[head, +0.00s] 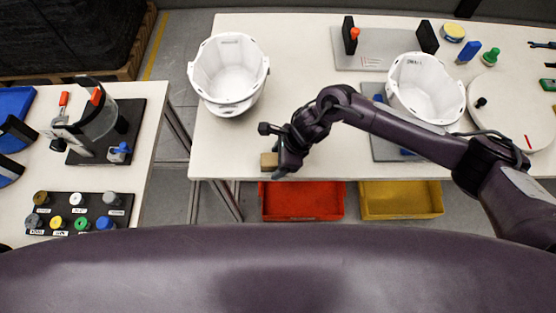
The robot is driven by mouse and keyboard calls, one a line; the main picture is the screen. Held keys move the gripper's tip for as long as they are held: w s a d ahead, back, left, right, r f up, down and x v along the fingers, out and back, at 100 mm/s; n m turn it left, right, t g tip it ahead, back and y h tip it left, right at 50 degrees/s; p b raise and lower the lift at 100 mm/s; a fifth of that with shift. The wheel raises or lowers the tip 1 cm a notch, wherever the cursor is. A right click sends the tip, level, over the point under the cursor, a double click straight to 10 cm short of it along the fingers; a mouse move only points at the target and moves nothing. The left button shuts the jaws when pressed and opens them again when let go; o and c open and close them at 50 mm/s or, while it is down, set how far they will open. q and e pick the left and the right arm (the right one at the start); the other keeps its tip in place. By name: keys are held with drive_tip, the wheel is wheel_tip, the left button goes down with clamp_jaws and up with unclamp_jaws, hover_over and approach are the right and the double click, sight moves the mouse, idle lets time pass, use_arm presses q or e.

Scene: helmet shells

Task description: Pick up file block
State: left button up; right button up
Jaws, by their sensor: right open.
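A small tan block (269,162), which looks like the file block, lies near the front edge of the white table. My right gripper (281,165) is open and points down right beside the block, on its right side. The gripper covers part of that area, so I cannot tell whether a finger touches the block. My left gripper is not in view.
White helmet shells (228,72) stand at the table's left, and another white shell (425,88) sits on a grey fixture at the right. A red bin (303,203) and a yellow bin (400,203) lie below the front edge. The table's middle is clear.

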drive_tip(key=shift+f, duration=0.15)
drive_tip(key=shift+c, duration=0.2)
drive_tip(key=c, duration=1.2)
drive_tip(key=shift+r+p, duration=0.4)
drive_tip(key=shift+r+b, duration=1.75)
drive_tip(key=shift+r, duration=8.1)
